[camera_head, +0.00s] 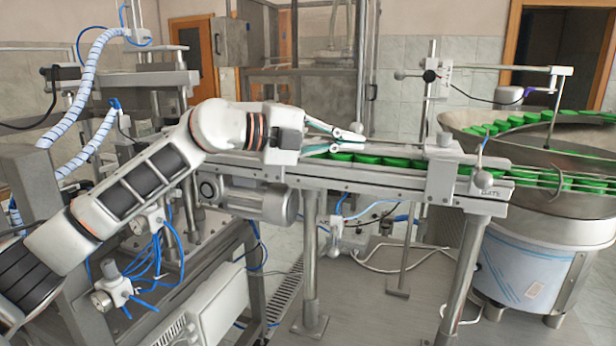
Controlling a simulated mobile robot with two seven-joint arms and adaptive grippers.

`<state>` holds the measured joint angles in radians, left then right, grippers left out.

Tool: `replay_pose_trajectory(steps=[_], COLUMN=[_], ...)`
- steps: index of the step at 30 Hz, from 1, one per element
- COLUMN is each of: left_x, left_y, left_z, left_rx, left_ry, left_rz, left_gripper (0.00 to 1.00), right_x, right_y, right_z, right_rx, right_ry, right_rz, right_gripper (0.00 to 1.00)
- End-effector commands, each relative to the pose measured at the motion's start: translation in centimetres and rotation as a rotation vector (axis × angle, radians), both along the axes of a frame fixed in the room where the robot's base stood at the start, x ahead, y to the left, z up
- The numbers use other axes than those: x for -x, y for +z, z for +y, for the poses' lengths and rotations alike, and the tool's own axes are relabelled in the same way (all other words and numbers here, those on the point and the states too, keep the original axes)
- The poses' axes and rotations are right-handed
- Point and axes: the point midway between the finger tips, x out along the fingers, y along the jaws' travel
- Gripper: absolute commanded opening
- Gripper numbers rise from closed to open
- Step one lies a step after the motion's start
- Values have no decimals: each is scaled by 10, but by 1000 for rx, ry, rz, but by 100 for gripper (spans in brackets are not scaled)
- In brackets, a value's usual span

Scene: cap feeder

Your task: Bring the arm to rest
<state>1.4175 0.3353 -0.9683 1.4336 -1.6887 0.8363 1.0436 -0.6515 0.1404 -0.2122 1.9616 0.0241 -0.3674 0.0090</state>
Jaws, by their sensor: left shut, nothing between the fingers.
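My left arm comes in from the lower left and reaches toward the middle of the camera_head view. My left gripper (356,133) is shut and empty, its fingertips pointing right. In the picture it is just above the near end of a row of green caps (385,161) on the conveyor (390,181). I cannot tell how far above the caps it is. My right gripper is not in the view.
A round metal bowl feeder (535,228) with green caps around its rim stands at the right. A gate block (442,172) sits over the conveyor. A motor (258,203) hangs under its left part. Machine frames and blue hoses crowd the left side.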

Motion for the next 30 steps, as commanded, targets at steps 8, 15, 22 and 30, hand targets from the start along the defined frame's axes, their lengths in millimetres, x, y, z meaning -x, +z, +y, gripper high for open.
replay_pose_trajectory(steps=[8, 15, 22, 30], left_x=[42, 37, 23, 48], left_y=[-9, -29, -100, -240], left_z=[-7, 60, 159, 276], left_rx=[471, 824, 1013, 982], left_ry=[-32, 205, 597, 1117], left_rz=[-38, -8, 89, 276], left_gripper=[0, 0, 0, 0], right_x=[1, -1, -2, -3], right_y=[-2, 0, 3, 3], right_z=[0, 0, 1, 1], right_rx=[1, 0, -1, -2], right_ry=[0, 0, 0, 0], right_rz=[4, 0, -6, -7], right_gripper=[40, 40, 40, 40])
